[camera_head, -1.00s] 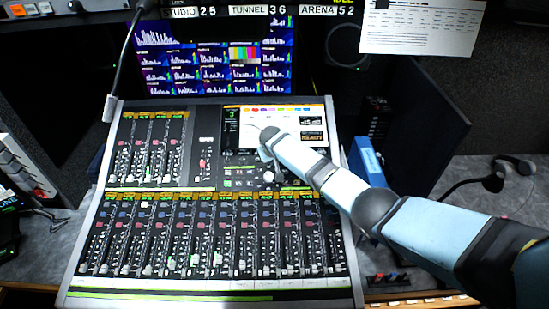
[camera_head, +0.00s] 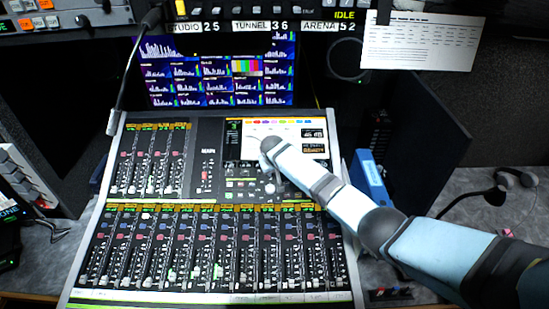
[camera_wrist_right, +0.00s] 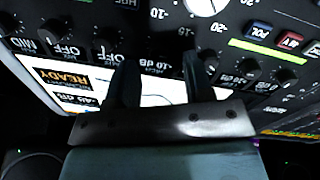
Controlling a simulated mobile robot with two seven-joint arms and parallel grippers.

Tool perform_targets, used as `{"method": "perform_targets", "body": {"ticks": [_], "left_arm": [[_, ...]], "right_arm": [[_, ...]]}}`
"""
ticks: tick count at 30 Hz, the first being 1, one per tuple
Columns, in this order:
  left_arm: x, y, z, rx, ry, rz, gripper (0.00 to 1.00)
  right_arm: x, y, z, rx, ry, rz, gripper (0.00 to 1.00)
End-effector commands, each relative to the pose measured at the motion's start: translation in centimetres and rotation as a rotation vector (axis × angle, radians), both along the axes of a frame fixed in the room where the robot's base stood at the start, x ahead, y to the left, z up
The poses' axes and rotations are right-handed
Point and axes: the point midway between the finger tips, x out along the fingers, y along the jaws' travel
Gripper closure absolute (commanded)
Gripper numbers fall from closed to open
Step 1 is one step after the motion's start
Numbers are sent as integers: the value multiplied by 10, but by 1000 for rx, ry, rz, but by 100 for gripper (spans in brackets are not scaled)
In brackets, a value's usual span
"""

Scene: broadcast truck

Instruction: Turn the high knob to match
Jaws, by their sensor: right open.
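The mixing console (camera_head: 205,155) lies in the middle of the head view, with its lit screen (camera_head: 255,139) at the top right. My right arm comes in from the right, its wrist end (camera_head: 272,150) over the screen and hiding the fingers. In the right wrist view, upside down, my right gripper (camera_wrist_right: 158,65) is open and empty between the fingertips, above the panel. Around it are small black knobs, one knob (camera_wrist_right: 105,38) near an OFF label, and a white dial (camera_wrist_right: 205,4) at the top edge. I cannot tell which knob is the high one.
The console's faders (camera_head: 215,250) fill its lower part. A monitor wall (camera_head: 215,70) stands behind it. A gooseneck microphone (camera_head: 113,122) is at its left edge. A blue box (camera_head: 370,176) stands right of the console, and a headset (camera_head: 495,195) lies on the grey desk farther right.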

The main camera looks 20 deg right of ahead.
Motion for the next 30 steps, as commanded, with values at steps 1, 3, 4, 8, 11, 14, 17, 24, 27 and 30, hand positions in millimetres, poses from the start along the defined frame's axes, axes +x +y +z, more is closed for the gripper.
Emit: {"method": "perform_targets", "body": {"ticks": [1,3,4,8,11,14,17,24,27,30], "left_arm": [[0,0,2,0,-1,1,100],[0,0,2,0,-1,1,100],[0,0,3,0,-1,1,100],[0,0,1,1,-1,2,100],[0,0,-1,0,-1,2,100],[0,0,-2,-1,-1,1,100],[0,0,-3,0,0,1,100],[0,0,-3,-1,0,1,100],[0,0,-3,-1,0,1,100],[0,0,-3,-1,0,1,100]], "right_arm": [[-4,1,9,1,-2,1,53],[-9,4,23,0,-4,1,53],[-12,5,28,0,-3,2,53],[-22,9,54,0,-4,1,53],[-30,13,72,0,-3,1,53],[-35,16,86,0,-3,1,53],[-39,18,96,-1,-2,0,53],[-43,19,103,-1,0,0,53],[-42,19,103,-1,0,0,53],[-42,19,103,-1,0,0,53]]}}
